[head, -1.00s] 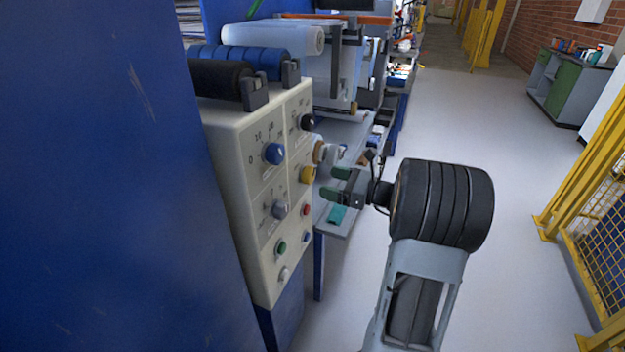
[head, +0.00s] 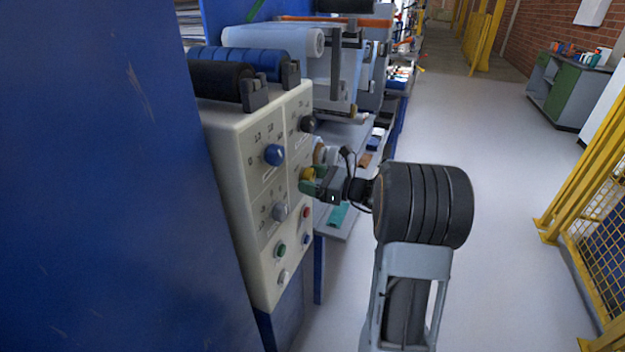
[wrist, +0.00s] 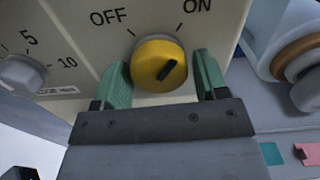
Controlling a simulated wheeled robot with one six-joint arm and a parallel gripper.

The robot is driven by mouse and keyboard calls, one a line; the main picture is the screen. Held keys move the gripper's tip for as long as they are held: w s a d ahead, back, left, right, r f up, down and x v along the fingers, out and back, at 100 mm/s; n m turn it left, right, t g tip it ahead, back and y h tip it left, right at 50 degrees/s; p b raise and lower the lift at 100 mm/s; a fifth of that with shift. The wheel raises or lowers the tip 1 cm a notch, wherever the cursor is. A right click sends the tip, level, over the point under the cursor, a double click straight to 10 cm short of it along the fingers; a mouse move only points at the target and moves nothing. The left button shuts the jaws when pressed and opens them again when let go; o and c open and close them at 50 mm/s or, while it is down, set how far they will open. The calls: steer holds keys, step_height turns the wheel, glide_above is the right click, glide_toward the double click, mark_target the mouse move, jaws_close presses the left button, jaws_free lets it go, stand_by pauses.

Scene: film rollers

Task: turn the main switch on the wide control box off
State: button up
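The wide control box (head: 240,180) is cream-coloured and stands at the left in the head view. Its main switch is a yellow knob (wrist: 158,62) with a black pointer mark, below the printed words OFF and ON. The mark slants up to the right, toward ON. My gripper (wrist: 158,82) is open, with one green finger on each side of the knob. A gap shows at the right finger; the left finger is very close to the knob, and I cannot tell if it touches. In the head view my gripper (head: 310,181) partly hides the yellow knob.
A blue knob (head: 274,155), a grey knob (head: 279,212) and small red and green buttons share the panel. A grey dial (wrist: 22,74) is left of the switch. Rollers (wrist: 300,75) stand close at the right. The floor (head: 480,200) is open.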

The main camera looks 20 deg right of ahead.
steer(key=c, duration=0.6)
steer(key=shift+c, duration=0.2)
steer(key=shift+f+n+b, duration=0.1)
steer(key=shift+n+b, duration=0.2)
steer(key=shift+b, duration=0.05)
steer(key=shift+f+n+b, duration=0.1)
steer(key=shift+n+b, duration=0.9)
steer(key=shift+b, duration=0.1)
steer(key=n+b, duration=0.5)
steer(key=b, duration=0.1)
steer(key=shift+w+d+n, duration=0.1)
steer(key=shift+n, duration=0.2)
steer(key=n+b, duration=0.3)
steer(key=b, duration=0.1)
steer(key=shift+n, duration=0.4)
steer(key=shift+r+n+b, duration=0.25)
steer(key=shift+n+b, duration=0.55)
steer(key=shift+b, duration=0.25)
steer(key=shift+r+n, duration=0.1)
steer(key=shift+n, duration=0.2)
